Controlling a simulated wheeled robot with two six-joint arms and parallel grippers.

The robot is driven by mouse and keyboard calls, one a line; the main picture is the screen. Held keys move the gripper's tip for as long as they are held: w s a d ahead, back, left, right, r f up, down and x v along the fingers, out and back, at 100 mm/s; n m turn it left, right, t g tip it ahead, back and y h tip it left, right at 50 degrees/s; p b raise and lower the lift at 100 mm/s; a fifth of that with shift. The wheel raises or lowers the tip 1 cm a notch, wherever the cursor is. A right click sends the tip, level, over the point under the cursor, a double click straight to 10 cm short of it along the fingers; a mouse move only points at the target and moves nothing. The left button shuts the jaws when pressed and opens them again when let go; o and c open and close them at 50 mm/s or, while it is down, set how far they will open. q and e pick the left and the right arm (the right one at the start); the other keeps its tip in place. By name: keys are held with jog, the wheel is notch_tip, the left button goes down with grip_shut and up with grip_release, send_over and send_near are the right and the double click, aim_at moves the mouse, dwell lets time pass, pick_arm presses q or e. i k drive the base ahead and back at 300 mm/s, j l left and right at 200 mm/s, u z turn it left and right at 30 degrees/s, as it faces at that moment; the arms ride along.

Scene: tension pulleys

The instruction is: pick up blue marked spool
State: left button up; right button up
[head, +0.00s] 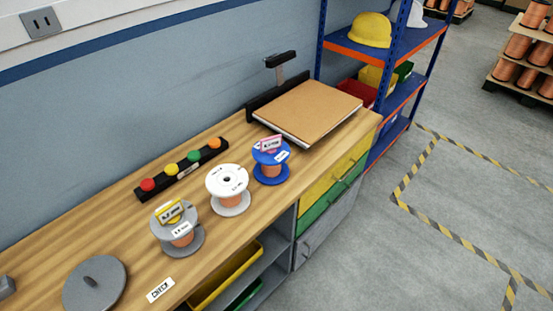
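The blue spool (270,163) stands upright on the wooden workbench. It has blue flanges, copper-coloured wire and a label with a pink or red mark on top. A white spool (228,190) stands to its left, a little nearer. A grey spool (177,228) with a yellow-marked label stands further left. The spools are apart from each other. Neither of my grippers shows in the head view.
The workbench (221,142) also holds a black strip of coloured buttons (182,170), a brown board (307,108) behind the blue spool, and a grey disc (94,284) at the front left. Drawers (330,195) lie below. A blue shelf rack (400,50) stands to the right.

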aim_at(270, 169)
jog(key=l+u, duration=0.1)
jog(key=u, duration=0.45)
jog(key=i+l+u, duration=0.15)
jog(key=l+u, duration=0.35)
jog(key=l, duration=0.45)
jog(key=l+u, duration=0.45)
jog(key=l, duration=0.5)
